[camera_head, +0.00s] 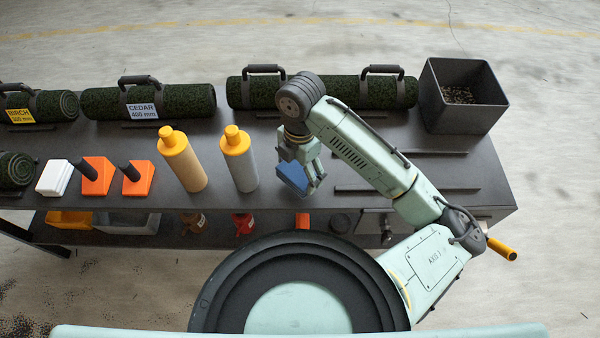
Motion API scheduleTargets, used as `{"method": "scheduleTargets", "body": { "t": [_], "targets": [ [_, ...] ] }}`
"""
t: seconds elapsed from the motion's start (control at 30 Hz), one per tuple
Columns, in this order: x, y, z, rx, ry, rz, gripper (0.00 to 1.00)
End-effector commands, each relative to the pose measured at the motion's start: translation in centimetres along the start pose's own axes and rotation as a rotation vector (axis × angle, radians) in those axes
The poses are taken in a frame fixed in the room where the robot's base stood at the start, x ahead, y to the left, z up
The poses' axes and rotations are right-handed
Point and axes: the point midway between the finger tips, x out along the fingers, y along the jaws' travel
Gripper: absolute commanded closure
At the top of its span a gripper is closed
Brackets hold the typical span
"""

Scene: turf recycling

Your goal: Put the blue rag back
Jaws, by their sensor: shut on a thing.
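The blue rag (292,179) is held between the fingers of my gripper (304,178). It looks like a flat blue piece. It hangs over the front part of the dark table top (390,192), right of the grey bottle (239,160). My gripper is shut on it and points down. The fingers cover part of the rag. I cannot tell whether its lower edge touches the table.
A tan bottle (183,160), two orange blocks with black handles and a white block (55,178) stand to the left. Turf rolls (150,101) line the back. A dark bin (462,96) stands at the back right. A lower shelf holds several items.

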Motion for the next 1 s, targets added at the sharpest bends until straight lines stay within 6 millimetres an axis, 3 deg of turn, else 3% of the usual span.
{"method": "scheduleTargets", "body": {
  "t": [0.13, 0.33, 0.4, 0.57, 0.6, 0.83, 1.0],
  "targets": [
    [0.0, 0.4, 1.0, 0.002, -0.001, 0.0, 0.48],
    [3.6, 0.4, 1.2, 0.001, 0.0, 0.0, 0.48],
    [3.8, 0.4, 1.2, 0.0, 0.0, 0.001, 0.52],
    [3.6, 0.4, 1.1, 0.0, 0.001, -0.001, 0.52],
    [3.6, 0.4, 1.1, 0.0, 0.001, -0.001, 0.15],
    [3.6, 0.4, 1.1, 0.0, 0.0, 0.0, 0.0],
    [3.6, 0.4, 1.1, 0.0, 0.0, 0.0, 0.0]
  ]
}}
